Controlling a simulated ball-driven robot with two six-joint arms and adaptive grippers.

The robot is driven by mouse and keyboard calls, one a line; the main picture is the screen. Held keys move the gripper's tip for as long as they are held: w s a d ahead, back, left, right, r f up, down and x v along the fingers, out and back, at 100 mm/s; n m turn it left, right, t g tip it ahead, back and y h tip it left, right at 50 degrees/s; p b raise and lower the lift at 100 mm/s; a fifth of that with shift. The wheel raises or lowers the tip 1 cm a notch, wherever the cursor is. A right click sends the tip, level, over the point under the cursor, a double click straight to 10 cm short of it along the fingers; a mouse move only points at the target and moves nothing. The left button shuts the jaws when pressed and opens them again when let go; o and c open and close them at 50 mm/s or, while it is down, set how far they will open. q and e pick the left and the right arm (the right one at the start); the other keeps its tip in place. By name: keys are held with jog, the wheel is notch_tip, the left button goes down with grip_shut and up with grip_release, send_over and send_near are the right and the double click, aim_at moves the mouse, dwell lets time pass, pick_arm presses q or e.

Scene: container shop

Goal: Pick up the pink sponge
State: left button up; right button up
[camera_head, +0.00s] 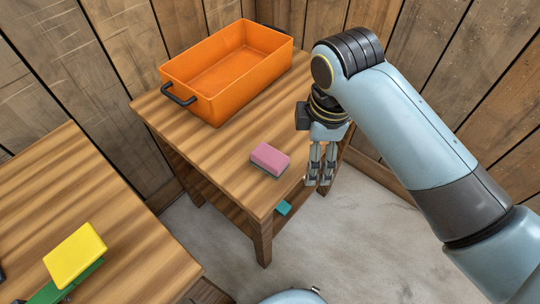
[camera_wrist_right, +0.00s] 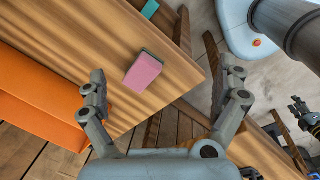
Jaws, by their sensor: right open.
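The pink sponge (camera_head: 270,158) lies on the wooden table, near its front right edge in the head view. It has a pink top and a darker grey side. In the right wrist view the sponge (camera_wrist_right: 143,72) shows beyond my fingers, a little left of the middle between them. My right gripper (camera_head: 320,183) hangs fingers down just right of the table edge, apart from the sponge. In the wrist view its fingers (camera_wrist_right: 168,82) are spread wide with nothing between them. My left gripper is not in the head view.
An orange crate (camera_head: 205,100) with dark handles stands at the back of the same table (camera_head: 225,160). A teal object (camera_head: 284,208) shows lower down, by the table's front edge. A second table (camera_head: 130,240) at left holds a yellow block (camera_head: 75,254) and a green thing (camera_head: 68,284).

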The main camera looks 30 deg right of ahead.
aim_at(267, 158)
jog(key=w+a+n, duration=0.1)
jog(key=w+n, duration=0.1)
jog(key=n, duration=0.1)
jog(key=w+a+f+n+g, duration=0.1)
jog(key=w+a+n, duration=0.1)
jog(key=w+n, duration=0.1)
jog(key=w+a+n, duration=0.1)
jog(key=w+n, duration=0.2)
jog(key=shift+w+a+f+n+g+y, duration=0.15)
jog(key=shift+a+n+g+y, duration=0.15)
jog(key=shift+a+n, duration=0.1)
jog(key=shift+w+a+f+n, duration=0.1)
jog(key=shift+f+n, duration=0.15)
jog(key=shift+n, duration=0.05)
notch_tip(267, 158, down, 5)
jog(key=shift+r+b, duration=0.1)
jog(key=shift+b, duration=0.25)
jog(key=f, duration=0.5)
jog(key=shift+w+a+f+b, duration=0.2)
jog(key=shift+f+b, duration=0.1)
jog(key=shift+b, duration=0.1)
jog(key=c, duration=1)
jog(key=shift+o, duration=0.2)
jog(key=shift+r, duration=0.15)
